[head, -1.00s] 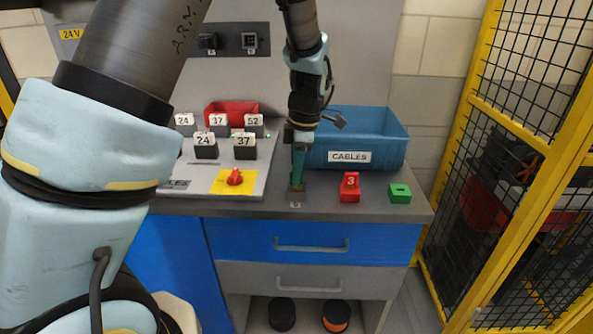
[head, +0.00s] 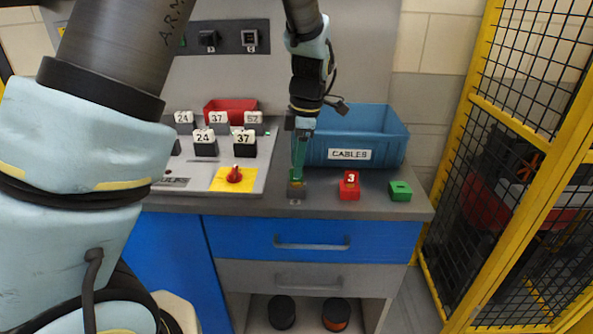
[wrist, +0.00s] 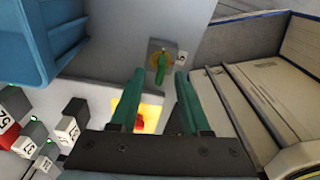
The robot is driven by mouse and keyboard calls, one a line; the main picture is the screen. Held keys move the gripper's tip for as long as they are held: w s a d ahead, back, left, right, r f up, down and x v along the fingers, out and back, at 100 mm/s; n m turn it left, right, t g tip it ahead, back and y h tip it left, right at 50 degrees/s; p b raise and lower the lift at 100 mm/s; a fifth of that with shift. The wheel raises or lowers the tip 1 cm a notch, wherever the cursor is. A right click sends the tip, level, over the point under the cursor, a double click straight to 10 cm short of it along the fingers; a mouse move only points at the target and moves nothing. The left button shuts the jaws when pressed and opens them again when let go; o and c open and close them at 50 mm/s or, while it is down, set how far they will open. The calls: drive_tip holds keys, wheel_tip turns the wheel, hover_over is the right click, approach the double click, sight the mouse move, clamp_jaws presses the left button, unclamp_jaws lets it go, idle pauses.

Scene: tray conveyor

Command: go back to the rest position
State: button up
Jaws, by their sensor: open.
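My gripper (head: 299,177) points down over the bench, with green fingers, close above a small grey block (head: 296,192). In the wrist view my gripper (wrist: 160,75) is open, its two fingers apart with nothing held between them. Beyond the fingertips, the grey block (wrist: 153,47) shows a round yellow face with a green handle (wrist: 161,70) standing on it. In the head view the fingers partly hide the block's top. I cannot tell the exact gap between the fingertips and the handle.
A blue CABLES bin (head: 390,141) stands just behind and right of my gripper. A red block marked 3 (head: 349,186) and a green block (head: 400,190) sit to the right. A panel with a red knob (head: 235,175) and numbered blocks lies left. A yellow-framed mesh fence (head: 500,190) stands far right.

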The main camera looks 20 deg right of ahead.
wheel_tip(320, 180, up, 8)
drive_tip(key=b, duration=0.1)
drive_tip(key=w+a+f+m+h, duration=0.1)
drive_tip(key=a+f+m, duration=0.15)
drive_tip(key=a, duration=0.55)
drive_tip(key=w+a+f+m, duration=0.1)
drive_tip(key=a+m, duration=0.3)
drive_tip(key=a, duration=0.4)
drive_tip(key=s+a+f+m, duration=0.2)
drive_tip(key=s+a+m, duration=0.1)
drive_tip(key=a, duration=0.4)
drive_tip(key=s+a+f+m+t, duration=0.1)
drive_tip(key=s+a+f+m, duration=0.1)
drive_tip(key=a+m, duration=0.4)
drive_tip(key=shift+s+a+h, duration=0.3)
drive_tip(key=shift+s+a, duration=0.2)
drive_tip(key=shift+a, duration=0.3)
